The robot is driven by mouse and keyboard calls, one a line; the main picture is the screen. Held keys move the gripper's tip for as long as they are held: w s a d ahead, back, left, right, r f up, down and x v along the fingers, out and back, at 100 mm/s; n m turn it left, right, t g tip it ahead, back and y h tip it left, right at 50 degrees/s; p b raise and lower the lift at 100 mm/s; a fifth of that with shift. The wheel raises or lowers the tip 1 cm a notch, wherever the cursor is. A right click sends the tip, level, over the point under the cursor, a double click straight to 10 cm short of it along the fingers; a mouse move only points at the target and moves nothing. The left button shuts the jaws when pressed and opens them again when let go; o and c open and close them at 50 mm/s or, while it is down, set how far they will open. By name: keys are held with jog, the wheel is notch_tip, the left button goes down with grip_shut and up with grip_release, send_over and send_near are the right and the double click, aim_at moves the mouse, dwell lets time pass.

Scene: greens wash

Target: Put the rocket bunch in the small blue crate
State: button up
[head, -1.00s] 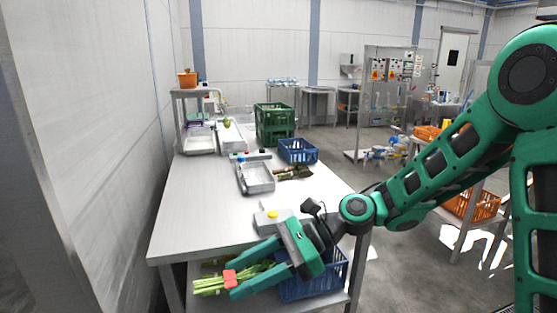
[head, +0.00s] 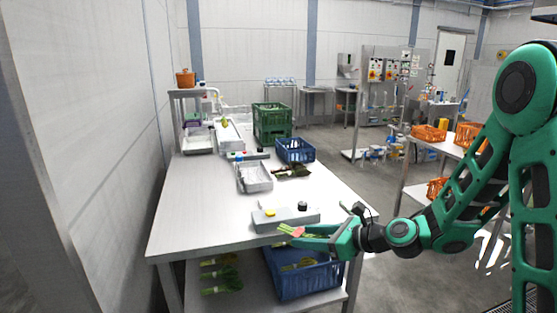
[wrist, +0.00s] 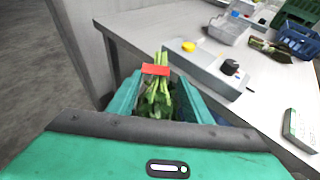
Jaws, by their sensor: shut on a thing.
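My gripper (head: 297,237) is shut on a leafy green bunch (head: 312,235) with pale green stems and a red band. I cannot tell for sure that it is the rocket. In the wrist view the bunch (wrist: 154,98) lies between the fingers, stems pointing away, its leaves partly hidden by the gripper. It is held near the table's front edge, by the grey box with the yellow button. The small blue crate (head: 295,150) stands on the table's far right side, beyond the gripper and apart from it. Its inside is mostly hidden.
A grey box (head: 287,217) with yellow and black knobs stands at the table's front. Behind are a metal tray (head: 254,178), a dark leafy bunch (head: 291,171) and green crates (head: 272,123). A larger blue crate (head: 305,281) and other greens (head: 222,281) are on the lower shelf.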

jog(key=w+d+f+m+t+h, duration=0.1)
jog(key=w+d+m+t+h, duration=0.1)
jog(key=d, duration=0.8)
jog(key=w+d+f+m+t+h, duration=0.1)
jog(key=w+d+m+t+h, duration=0.2)
jog(key=d, duration=0.8)
jog(key=shift+w+f+m+h, duration=0.3)
jog(key=shift+w+m+h, duration=0.6)
jog(key=shift+m, duration=0.3)
jog(key=shift+s+d, duration=0.1)
